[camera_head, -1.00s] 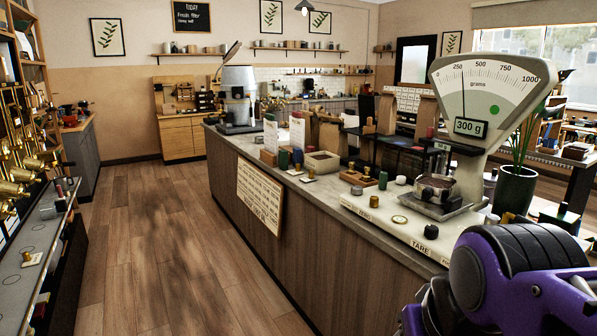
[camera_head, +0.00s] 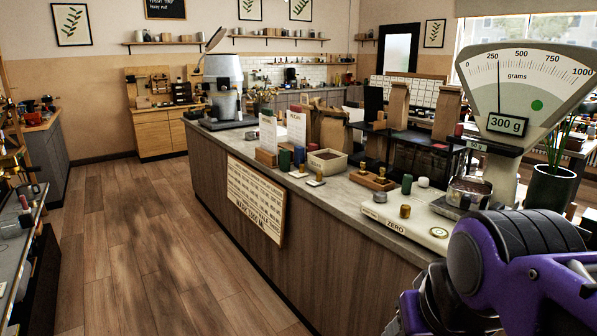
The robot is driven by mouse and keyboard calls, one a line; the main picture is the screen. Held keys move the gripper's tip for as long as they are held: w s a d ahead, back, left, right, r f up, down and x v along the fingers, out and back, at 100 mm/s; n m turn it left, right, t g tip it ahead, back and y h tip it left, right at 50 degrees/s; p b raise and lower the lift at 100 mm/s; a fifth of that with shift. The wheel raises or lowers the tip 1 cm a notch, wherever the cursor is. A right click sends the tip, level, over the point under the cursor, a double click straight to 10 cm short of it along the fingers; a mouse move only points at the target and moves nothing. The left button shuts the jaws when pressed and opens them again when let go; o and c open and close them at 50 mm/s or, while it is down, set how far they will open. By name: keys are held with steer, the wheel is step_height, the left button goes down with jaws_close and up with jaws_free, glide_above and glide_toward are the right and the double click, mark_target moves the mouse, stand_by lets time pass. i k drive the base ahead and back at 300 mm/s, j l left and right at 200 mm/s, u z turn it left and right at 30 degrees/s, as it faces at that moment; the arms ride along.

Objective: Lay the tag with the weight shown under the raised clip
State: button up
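The dial scale (camera_head: 522,90) stands on the counter at the right, its thin needle close to the 250 mark. A dark plate on it (camera_head: 507,124) reads "300 g". I cannot make out a raised clip. My purple arm fills the lower right corner, and my gripper's fingertips are not visible.
The counter (camera_head: 339,203) carries card holders (camera_head: 267,155), coloured cylinders, a square tub (camera_head: 327,161) and a wooden tray with brass knobs (camera_head: 373,180). A grinder (camera_head: 222,95) stands at its far end. The wooden floor (camera_head: 120,250) to the left is clear.

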mark_target(315, 183)
steer(key=i+j+z, duration=0.15)
steer(key=i+j, duration=0.5)
steer(key=i+j+z, duration=0.15)
steer(key=i+j, duration=0.45)
steer(key=j, duration=0.15)
steer(key=i+j+z, duration=0.2)
steer(key=i+j, duration=0.4)
steer(key=j, duration=0.15)
steer(key=i+j+z, duration=0.3)
steer(key=j, duration=0.35)
steer(key=i, duration=0.05)
